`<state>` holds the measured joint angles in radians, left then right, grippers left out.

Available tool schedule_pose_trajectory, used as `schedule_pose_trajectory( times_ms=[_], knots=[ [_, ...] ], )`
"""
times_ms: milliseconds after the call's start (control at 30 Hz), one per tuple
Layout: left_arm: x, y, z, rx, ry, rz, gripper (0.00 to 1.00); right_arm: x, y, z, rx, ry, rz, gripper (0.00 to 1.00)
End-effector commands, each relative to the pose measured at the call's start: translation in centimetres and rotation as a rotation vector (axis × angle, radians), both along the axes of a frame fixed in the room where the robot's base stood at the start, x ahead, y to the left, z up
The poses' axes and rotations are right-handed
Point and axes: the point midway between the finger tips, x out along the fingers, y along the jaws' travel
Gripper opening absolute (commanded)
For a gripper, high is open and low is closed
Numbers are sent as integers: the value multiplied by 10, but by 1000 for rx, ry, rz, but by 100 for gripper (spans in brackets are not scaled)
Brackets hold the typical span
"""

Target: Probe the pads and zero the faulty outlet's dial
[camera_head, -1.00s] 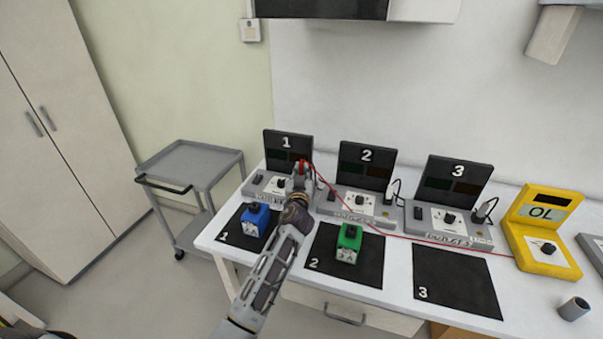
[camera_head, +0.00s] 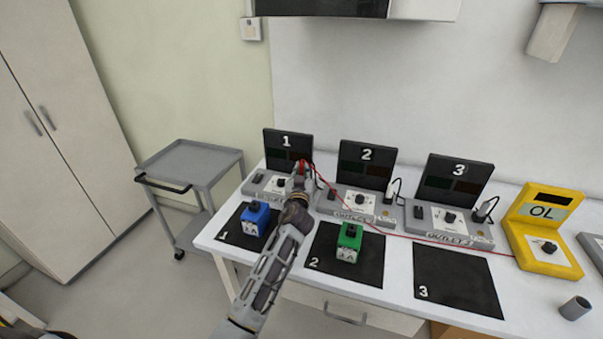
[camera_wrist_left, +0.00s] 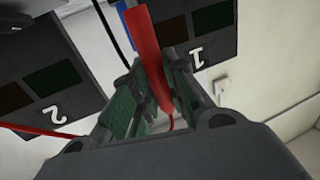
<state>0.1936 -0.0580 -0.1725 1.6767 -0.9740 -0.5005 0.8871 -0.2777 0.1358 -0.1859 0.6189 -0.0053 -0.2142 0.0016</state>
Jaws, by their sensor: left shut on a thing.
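My left gripper (camera_head: 301,172) is shut on a red probe (camera_head: 303,165) at outlet 1. The red probe also shows between the fingers in the left wrist view (camera_wrist_left: 149,60). Its tip and any contact with a pad are hidden in the head view. Outlet 1 (camera_head: 287,150), outlet 2 (camera_head: 352,201) and outlet 3 (camera_head: 433,229) stand in a row, each with a dark numbered panel and a dial. The dial of outlet 3 (camera_head: 449,217) is in clear view. The yellow meter (camera_head: 543,213) reads "OL". A red lead (camera_head: 400,235) runs to it. My right gripper is not in view.
A blue block (camera_head: 255,220) stands on black mat 1 and a green block (camera_head: 348,243) on black mat 2. Mat 3 (camera_head: 455,280) is empty. A grey cup (camera_head: 575,308) stands at the right front. A grey cart (camera_head: 190,165) is left of the table.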

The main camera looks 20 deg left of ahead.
Motion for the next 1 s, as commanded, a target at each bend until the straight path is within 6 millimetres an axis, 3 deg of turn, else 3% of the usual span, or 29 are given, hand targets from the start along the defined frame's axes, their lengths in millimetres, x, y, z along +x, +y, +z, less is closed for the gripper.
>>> schedule_pose_trajectory(
  times_ms=[1000],
  knots=[
    [0, 0, -7, 0, 0, 0, 0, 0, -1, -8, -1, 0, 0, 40]
  ],
)
